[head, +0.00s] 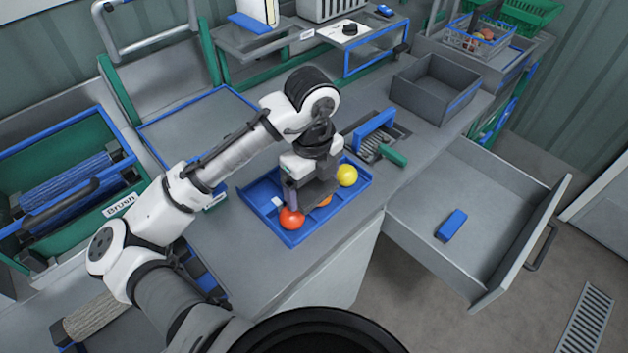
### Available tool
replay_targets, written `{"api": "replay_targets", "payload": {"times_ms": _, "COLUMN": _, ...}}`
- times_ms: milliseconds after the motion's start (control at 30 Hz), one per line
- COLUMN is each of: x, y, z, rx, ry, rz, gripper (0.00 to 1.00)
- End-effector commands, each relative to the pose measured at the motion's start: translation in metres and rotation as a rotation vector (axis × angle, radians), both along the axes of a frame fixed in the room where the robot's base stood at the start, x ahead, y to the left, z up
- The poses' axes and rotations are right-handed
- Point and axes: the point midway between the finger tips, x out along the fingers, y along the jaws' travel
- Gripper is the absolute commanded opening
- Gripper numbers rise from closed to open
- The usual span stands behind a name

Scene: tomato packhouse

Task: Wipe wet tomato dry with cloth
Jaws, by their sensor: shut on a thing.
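My gripper (293,207) is low over the blue tray (259,198), at its front left. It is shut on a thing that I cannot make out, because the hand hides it. A red tomato (291,219) is right at the fingertips, in the tray's near corner; I cannot tell whether they touch it. An orange tomato (325,201) is partly hidden behind the hand. A yellow tomato (347,175) lies at the tray's right side. I cannot tell which tomato is wet. No cloth can be made out for certain. A small white patch (277,202) shows in the tray.
A brush with a green handle (392,155) and a grey bin (418,92) are on the counter. An open drawer (497,208) at the right holds a blue block (451,225). The counter's front is clear.

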Motion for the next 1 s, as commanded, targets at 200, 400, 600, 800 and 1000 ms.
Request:
{"api": "replay_targets", "payload": {"times_ms": 200, "x": 0.000, "y": 0.000, "z": 0.005, "rx": 0.000, "ry": 0.000, "rz": 0.000, "gripper": 0.68}}
{"api": "replay_targets", "payload": {"times_ms": 400, "x": 0.000, "y": 0.000, "z": 0.021, "rx": 0.001, "ry": -0.001, "rz": 0.000, "gripper": 0.68}}
{"api": "replay_targets", "payload": {"times_ms": 600, "x": 0.000, "y": 0.000, "z": 0.037, "rx": 0.001, "ry": -0.001, "rz": 0.000, "gripper": 0.68}}
{"api": "replay_targets", "payload": {"times_ms": 800, "x": 0.000, "y": 0.000, "z": 0.053, "rx": 0.001, "ry": -0.001, "rz": 0.000, "gripper": 0.68}}
{"api": "replay_targets", "payload": {"times_ms": 1000, "x": 0.000, "y": 0.000, "z": 0.061, "rx": 0.000, "ry": 0.000, "rz": 0.000, "gripper": 0.68}}
